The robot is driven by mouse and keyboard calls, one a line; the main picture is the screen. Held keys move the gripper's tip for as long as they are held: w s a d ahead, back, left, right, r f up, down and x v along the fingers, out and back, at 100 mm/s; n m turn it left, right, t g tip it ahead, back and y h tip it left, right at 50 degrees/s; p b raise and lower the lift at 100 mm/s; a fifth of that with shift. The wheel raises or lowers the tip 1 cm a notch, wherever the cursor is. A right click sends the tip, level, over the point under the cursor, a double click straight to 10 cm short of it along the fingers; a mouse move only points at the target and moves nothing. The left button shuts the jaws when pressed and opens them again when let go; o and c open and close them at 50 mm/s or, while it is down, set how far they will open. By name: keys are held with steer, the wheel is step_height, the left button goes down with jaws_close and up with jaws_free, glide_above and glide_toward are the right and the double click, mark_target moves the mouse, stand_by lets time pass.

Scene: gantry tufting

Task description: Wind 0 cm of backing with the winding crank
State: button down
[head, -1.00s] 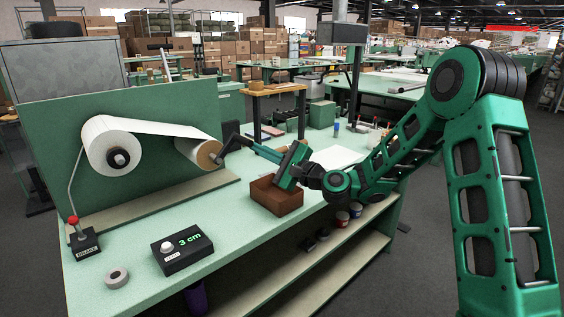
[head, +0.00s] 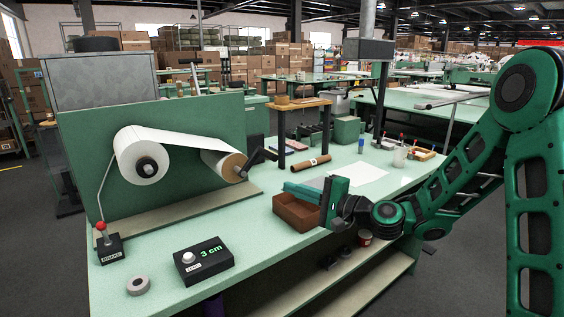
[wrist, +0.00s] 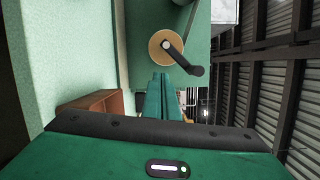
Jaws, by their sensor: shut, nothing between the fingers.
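The winding crank (head: 257,159) is a black arm on the front of the right-hand take-up roll (head: 231,168). The crank also shows in the wrist view (wrist: 186,62), with the roll's tan end disc behind it. White backing (head: 180,139) runs from the large supply roll (head: 143,157) on the left to the take-up roll. The counter box (head: 204,260) reads 3 cm. My gripper (head: 288,187) is shut and empty, above the brown box and apart from the crank. In the wrist view its fingers (wrist: 161,80) lie together, pointing toward the roll.
A brake lever (head: 104,241) with a red knob stands at the left, near a tape ring (head: 138,286). An open brown box (head: 297,212) sits under my gripper. A brown tube (head: 311,163) and white paper (head: 358,179) lie behind. The front middle of the bench is clear.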

steer(key=s+a+r+n+g+h, duration=0.1)
steer(key=s+a+r+n+h, duration=0.15)
steer(key=a+n, duration=0.75)
steer(key=s+d+r+n+t+h, duration=0.2)
steer(key=d+r+n, duration=0.1)
steer(key=r+n, duration=0.3)
steer(key=s+d+r+n+t+h, duration=0.1)
steer(key=s+d+r+n+h, duration=0.15)
steer(key=r+n, duration=0.4)
steer(key=w+a+f, duration=0.2)
steer(key=w+f, duration=0.3)
steer(key=w, duration=0.6)
steer(key=shift+a, duration=0.15)
steer(key=shift+f+m, duration=0.2)
steer(key=shift+m, duration=0.05)
